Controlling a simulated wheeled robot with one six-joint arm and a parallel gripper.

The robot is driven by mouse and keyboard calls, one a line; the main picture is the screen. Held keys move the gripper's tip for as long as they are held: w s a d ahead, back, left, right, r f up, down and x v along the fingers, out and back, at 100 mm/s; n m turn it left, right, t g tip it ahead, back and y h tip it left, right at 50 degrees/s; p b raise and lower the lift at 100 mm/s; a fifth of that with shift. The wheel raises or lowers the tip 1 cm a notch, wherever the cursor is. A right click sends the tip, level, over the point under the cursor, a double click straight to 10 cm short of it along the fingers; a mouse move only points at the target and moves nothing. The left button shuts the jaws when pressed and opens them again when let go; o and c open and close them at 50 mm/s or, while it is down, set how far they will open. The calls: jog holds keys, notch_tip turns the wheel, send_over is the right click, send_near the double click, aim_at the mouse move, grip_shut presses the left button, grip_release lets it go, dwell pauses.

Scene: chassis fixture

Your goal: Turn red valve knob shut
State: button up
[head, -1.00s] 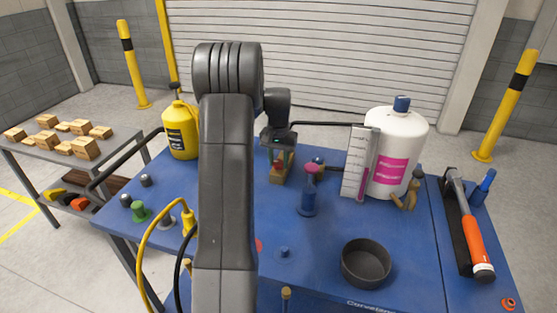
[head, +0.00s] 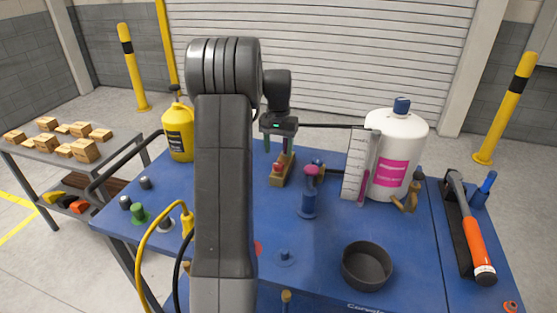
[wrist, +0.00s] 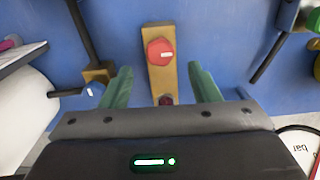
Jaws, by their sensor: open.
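The red valve knob (wrist: 160,52) is round with a short white mark that lies nearly crosswise in the wrist view. It sits on a brass block (wrist: 160,77) on the blue panel. In the head view the red knob (head: 277,168) shows small on the brass block (head: 287,172), below my gripper. My gripper (wrist: 162,84) is open and empty, its green fingers on either side of the block in the picture. The knob appears beyond the fingertips. In the head view my gripper (head: 279,146) is above the block.
A pink-topped blue post (head: 309,192) stands close in front of the block. A white gauge plate (head: 355,163) and white bottle (head: 391,155) stand to the right. A yellow bottle (head: 180,132) is to the left. A dark round cup (head: 366,266) and a hammer (head: 470,235) are nearer.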

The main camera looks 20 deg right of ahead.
aim_at(279, 164)
notch_tip(279, 164, up, 8)
jog(key=shift+f, duration=0.1)
dwell(0.4)
notch_tip(279, 164, down, 14)
jog(key=shift+r+p, duration=0.15)
jog(key=shift+p, duration=0.2)
dwell(0.4)
